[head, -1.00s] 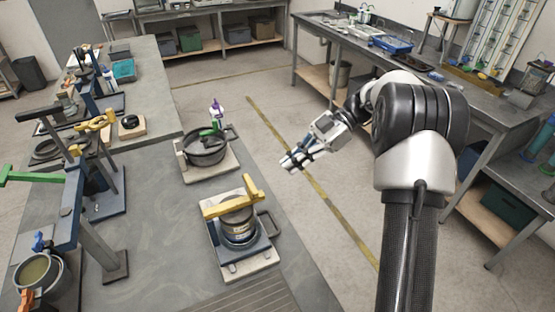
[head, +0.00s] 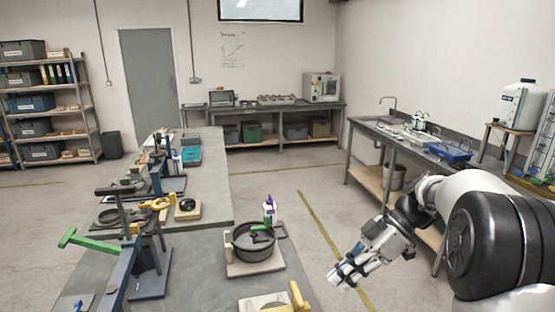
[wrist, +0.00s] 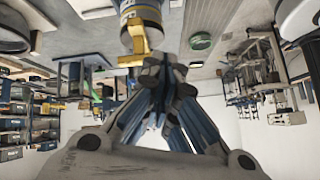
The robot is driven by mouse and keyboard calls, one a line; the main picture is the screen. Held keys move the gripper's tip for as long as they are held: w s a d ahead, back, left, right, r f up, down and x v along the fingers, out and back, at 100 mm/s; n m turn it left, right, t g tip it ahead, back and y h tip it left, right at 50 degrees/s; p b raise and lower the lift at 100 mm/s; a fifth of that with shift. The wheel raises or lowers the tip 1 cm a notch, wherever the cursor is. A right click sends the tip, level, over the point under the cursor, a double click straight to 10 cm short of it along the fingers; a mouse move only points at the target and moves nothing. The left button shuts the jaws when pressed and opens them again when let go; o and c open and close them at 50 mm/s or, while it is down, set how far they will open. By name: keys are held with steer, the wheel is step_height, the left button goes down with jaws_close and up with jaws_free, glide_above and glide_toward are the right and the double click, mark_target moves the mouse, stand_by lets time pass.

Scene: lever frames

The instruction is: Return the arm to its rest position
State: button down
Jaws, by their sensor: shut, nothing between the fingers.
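My gripper (head: 343,276) is at the lower right in the head view, over the floor to the right of the near bench, apart from everything on it. Its fingers are together with nothing between them. My arm bends down to it from the right edge. In the wrist view, the shut fingers (wrist: 165,75) fill the middle. A yellow lever (wrist: 137,38) and the can it sits by show just beyond the fingertips in that view, but I cannot tell the distance.
A sink counter (head: 375,127) runs along the right. Floor between them is clear.

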steer(key=s+a+r+m+t+h, duration=0.1)
steer(key=s+a+r+m+h, duration=0.2)
steer(key=s, duration=0.4)
steer(key=s+r+m+t+h, duration=0.1)
steer(key=s+r+m+h, duration=0.1)
steer(key=s+m, duration=0.45)
steer(key=s+d+f+m+t+h, duration=0.1)
steer(key=s+f+m+t+h, duration=0.1)
steer(key=s+m, duration=0.5)
steer(key=s+t+h, duration=0.1)
steer(key=s+t, duration=0.1)
steer(key=s, duration=0.1)
steer(key=shift+s+d+f+t+h, duration=0.3)
steer(key=shift+f+t+h, duration=0.1)
